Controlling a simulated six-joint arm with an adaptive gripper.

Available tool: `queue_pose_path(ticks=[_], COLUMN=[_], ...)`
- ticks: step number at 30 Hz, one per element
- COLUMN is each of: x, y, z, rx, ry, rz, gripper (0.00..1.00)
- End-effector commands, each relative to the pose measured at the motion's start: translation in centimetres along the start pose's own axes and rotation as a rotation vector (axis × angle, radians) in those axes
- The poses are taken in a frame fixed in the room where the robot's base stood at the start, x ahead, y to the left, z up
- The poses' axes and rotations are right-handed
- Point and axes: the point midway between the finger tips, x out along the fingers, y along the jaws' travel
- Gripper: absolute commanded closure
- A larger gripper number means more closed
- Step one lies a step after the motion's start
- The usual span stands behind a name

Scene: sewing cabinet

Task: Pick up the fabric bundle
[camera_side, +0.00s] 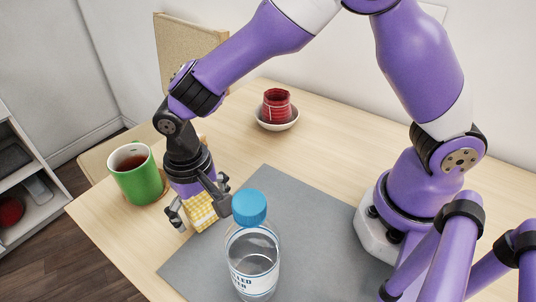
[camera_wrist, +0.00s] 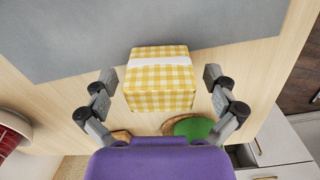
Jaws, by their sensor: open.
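The fabric bundle (camera_side: 201,211) is yellow-and-white checked and stands on the table by the left edge of the grey mat. In the wrist view the bundle (camera_wrist: 160,90) is a block with a white band around it. My gripper (camera_side: 200,214) points down over it, jaws open. In the wrist view the fingers of my gripper (camera_wrist: 160,80) are spread on the left and right of the bundle, with a visible gap on each side. In the side view the gripper hides part of the bundle.
A clear water bottle (camera_side: 252,262) with a blue cap stands on the grey mat (camera_side: 310,225), close to the gripper's right. A green mug (camera_side: 137,180) stands to its left. A red ribbed item (camera_side: 276,106) sits in a white bowl (camera_side: 277,124) behind.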

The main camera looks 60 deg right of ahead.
Motion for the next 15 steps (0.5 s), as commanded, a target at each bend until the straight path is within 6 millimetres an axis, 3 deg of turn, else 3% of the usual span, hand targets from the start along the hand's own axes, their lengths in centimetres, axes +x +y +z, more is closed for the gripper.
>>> queue_pose_path(ticks=[7, 8, 9, 12, 15], x=[0.38, 0.37, 0.37, 0.36, 0.36], y=[0.0, 0.0, 0.0, 0.0, 0.01], z=[-0.01, -0.01, -0.01, -0.01, -0.01], rx=[0.0, 0.0, 0.0, 0.0, 0.0], ry=[0.001, 0.001, 0.001, 0.001, 0.0], rz=[-0.001, -0.001, -0.001, -0.001, -0.001], gripper=[0.0, 0.05, 0.25, 0.5, 0.57])
